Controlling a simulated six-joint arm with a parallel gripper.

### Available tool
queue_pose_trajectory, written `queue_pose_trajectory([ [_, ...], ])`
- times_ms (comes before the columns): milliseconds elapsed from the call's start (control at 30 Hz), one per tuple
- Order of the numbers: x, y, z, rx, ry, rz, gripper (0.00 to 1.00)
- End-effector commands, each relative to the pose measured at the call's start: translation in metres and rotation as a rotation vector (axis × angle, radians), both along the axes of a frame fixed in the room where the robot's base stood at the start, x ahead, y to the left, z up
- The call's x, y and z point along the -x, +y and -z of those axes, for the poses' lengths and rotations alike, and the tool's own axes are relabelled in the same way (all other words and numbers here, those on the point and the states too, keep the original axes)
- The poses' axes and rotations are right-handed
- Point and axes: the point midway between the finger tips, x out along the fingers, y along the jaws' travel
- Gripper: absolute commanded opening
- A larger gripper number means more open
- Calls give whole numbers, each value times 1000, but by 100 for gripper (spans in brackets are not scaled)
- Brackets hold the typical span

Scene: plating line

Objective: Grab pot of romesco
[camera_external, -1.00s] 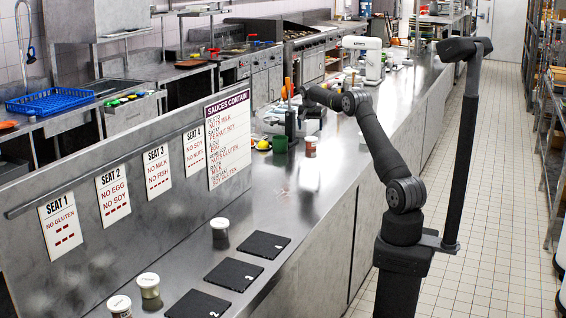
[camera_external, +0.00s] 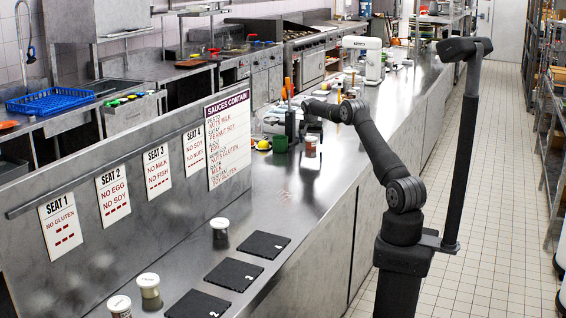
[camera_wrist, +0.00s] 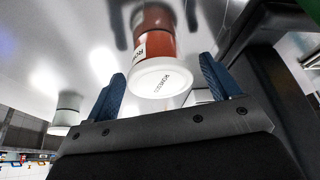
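The pot of romesco is a small jar with red contents and a white lid lettered like "ROMESCO". In the wrist view the pot (camera_wrist: 160,48) stands ahead of my gripper (camera_wrist: 166,88), between the lines of its two blue fingers. The fingers are apart, with a gap on each side of the lid; I see no contact. In the external view the pot (camera_external: 311,147) stands on the steel counter, with my gripper (camera_external: 312,132) just above it. The gripper partly hides the pot's top there.
A green container (camera_external: 280,143) stands close to the left of the pot. A lidded pot (camera_wrist: 66,113) shows at the left in the wrist view. Black numbered slabs (camera_external: 264,244) and lidded pots (camera_external: 220,228) occupy the near counter. The counter between is clear.

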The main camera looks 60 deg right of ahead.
Motion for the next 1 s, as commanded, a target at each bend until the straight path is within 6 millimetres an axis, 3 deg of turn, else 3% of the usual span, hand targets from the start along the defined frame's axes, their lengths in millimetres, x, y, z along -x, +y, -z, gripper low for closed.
queue_pose_trajectory([
  [33, 0, 0, 0, 0, 0, 0, 71],
  [200, 0, 0, 0, 0, 0, 0, 38],
  [233, 0, 0, 0, 0, 0, 0, 36],
  [567, 0, 0, -5, 1, 0, 0, 36],
  [867, 0, -1, -44, 3, -2, 0, 36],
  [1000, 28, -9, -60, 2, -1, 4, 36],
])
